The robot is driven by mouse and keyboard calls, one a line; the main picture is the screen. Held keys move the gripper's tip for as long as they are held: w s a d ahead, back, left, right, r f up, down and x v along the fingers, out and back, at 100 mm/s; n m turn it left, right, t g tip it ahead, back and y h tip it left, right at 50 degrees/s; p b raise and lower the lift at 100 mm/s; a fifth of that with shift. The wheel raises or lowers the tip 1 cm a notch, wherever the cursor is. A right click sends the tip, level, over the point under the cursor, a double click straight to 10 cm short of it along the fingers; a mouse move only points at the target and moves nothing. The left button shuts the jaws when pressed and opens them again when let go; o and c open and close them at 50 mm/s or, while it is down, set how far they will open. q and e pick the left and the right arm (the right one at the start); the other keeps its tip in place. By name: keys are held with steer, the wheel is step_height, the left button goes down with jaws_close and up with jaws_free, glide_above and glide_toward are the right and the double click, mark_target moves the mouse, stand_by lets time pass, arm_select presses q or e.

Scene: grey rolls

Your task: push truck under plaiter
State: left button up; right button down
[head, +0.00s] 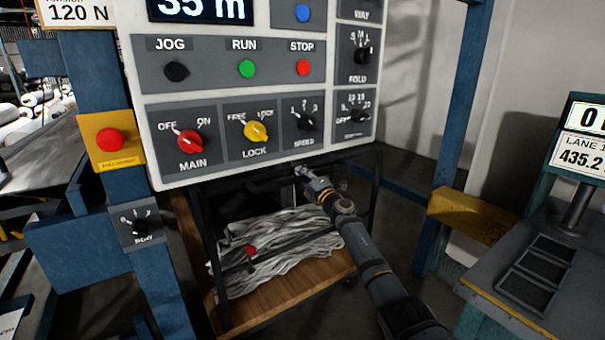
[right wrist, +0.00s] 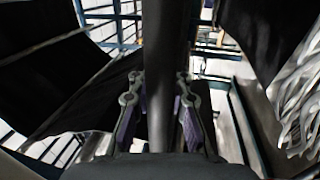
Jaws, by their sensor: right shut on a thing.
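The truck (head: 291,297) is a low cart with a wooden deck, a dark frame and grey folded cloth (head: 285,240) heaped on it. It stands below the white control panel, between blue posts. My right gripper (head: 302,172) reaches in from the lower right to the truck's dark top bar, just under the panel. In the right wrist view my right gripper (right wrist: 158,92) has its fingers on both sides of a dark bar (right wrist: 165,60) and is shut on it. The cloth shows at that view's right edge (right wrist: 300,95). My left gripper is not in view. The plaiter's working parts are mostly hidden behind the panel.
The control panel (head: 240,12) overhangs the truck, with knobs and buttons. Blue posts (head: 462,110) stand on both sides. A yellow block (head: 470,215) and a grey console (head: 535,265) stand at right. An emergency-stop box (head: 112,141) is at left. Dark floor shows right of the truck.

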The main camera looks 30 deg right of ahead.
steer(key=shift+w+a+f, duration=0.2)
steer(key=shift+a+f, duration=0.05)
steer(key=shift+f, duration=0.5)
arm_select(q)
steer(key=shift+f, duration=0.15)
arm_select(e)
steer(key=shift+s, duration=0.1)
steer(key=c, duration=1.4)
jaws_free()
steer(key=shift+c, duration=0.2)
steer(key=shift+o, duration=1.2)
steer(key=shift+r, duration=0.15)
steer(key=shift+s+d, duration=0.2)
steer(key=shift+s, duration=0.15)
steer(key=v, duration=1.1)
